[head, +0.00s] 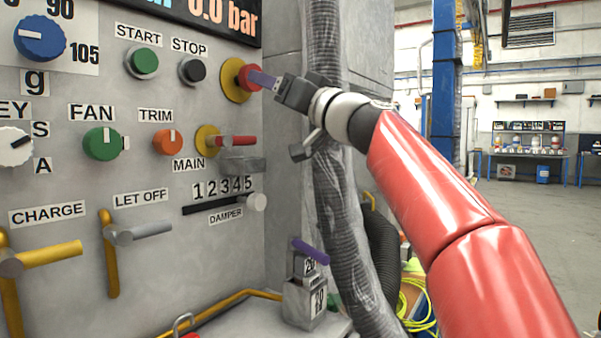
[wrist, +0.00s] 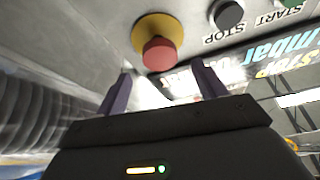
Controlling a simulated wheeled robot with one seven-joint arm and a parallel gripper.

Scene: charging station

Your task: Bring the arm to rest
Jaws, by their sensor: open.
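My gripper (head: 262,80) is at the end of my red arm (head: 455,210), raised at the upper right of the grey control panel (head: 75,185). In the head view its fingers overlap the edge of the red emergency button (head: 246,76) on its yellow disc. In the wrist view the two purple fingers (wrist: 160,88) stand apart with nothing between them. The red button also shows there (wrist: 158,53), just beyond the fingertips; I cannot tell whether they touch it.
A ribbed grey hose (head: 345,220) hangs right behind my wrist. The panel carries the STOP button (head: 194,70), the red MAIN lever (head: 238,141) and the CHARGE lever (head: 45,256). A small grey block with a purple handle (head: 305,298) stands below. Open floor lies at the right.

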